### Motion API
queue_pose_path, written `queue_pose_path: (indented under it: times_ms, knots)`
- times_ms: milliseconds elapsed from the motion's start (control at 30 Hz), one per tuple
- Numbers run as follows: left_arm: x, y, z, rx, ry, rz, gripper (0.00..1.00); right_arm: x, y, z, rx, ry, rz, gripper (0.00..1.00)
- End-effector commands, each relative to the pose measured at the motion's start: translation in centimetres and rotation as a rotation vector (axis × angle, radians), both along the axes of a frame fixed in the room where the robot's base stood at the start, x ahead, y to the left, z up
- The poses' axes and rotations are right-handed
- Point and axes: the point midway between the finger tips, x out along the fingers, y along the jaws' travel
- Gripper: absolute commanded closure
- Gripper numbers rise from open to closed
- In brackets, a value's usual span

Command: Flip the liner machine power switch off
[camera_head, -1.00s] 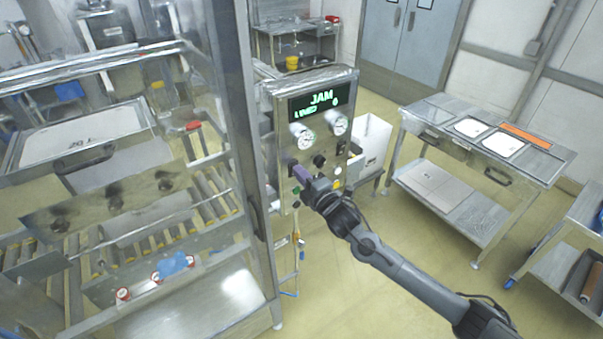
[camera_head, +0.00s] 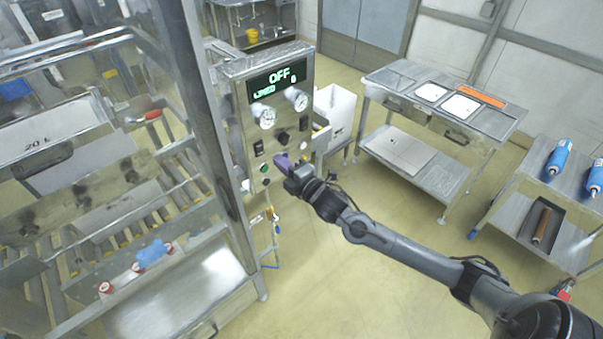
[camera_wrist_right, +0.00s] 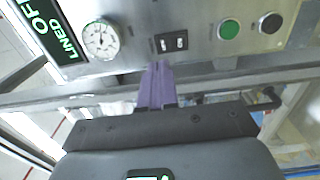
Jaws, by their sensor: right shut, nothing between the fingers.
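The liner machine's control panel (camera_head: 236,99) stands at the centre, and its display (camera_head: 277,80) reads OFF. A black rocker power switch (camera_head: 258,148) is at the panel's left side, below a gauge. It also shows in the right wrist view (camera_wrist_right: 172,41), beside a green button (camera_wrist_right: 229,29). My right gripper (camera_head: 279,160) is in front of the panel, right of and slightly below the switch. Its purple fingers (camera_wrist_right: 158,70) are shut and empty, pointing towards the switch. I cannot tell whether the tips touch the panel. My left gripper is not in view.
A steel-framed conveyor machine (camera_head: 192,110) stands left of the panel. A steel table (camera_head: 400,74) is at the back right, and a lower cart (camera_head: 509,212) with blue bottles is at the right. A white bin (camera_head: 335,112) stands behind the panel. The floor in front is open.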

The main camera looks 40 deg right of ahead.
Motion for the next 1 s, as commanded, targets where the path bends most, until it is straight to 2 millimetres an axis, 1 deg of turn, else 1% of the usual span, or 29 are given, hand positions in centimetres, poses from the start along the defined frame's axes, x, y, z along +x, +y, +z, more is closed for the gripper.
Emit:
queue_pose_path:
  times_ms: [33, 200, 400, 600, 1000]
  knots:
    - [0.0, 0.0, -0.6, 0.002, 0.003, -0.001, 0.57, -1.1, 0.0, -0.2, -0.002, 0.001, 0.001, 1.0]
    - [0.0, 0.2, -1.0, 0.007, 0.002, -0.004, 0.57, -3.8, 0.2, 0.3, -0.001, 0.0, 0.001, 1.0]
    - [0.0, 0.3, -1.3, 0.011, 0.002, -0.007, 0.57, -5.9, 0.3, 0.6, 0.0, 0.001, 0.0, 1.0]
    - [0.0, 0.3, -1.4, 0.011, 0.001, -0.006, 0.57, -6.8, 0.4, 0.9, 0.0, -0.001, -0.001, 1.0]
    - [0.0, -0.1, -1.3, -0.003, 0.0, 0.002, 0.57, -6.9, 0.4, 0.9, 0.001, -0.002, -0.001, 1.0]
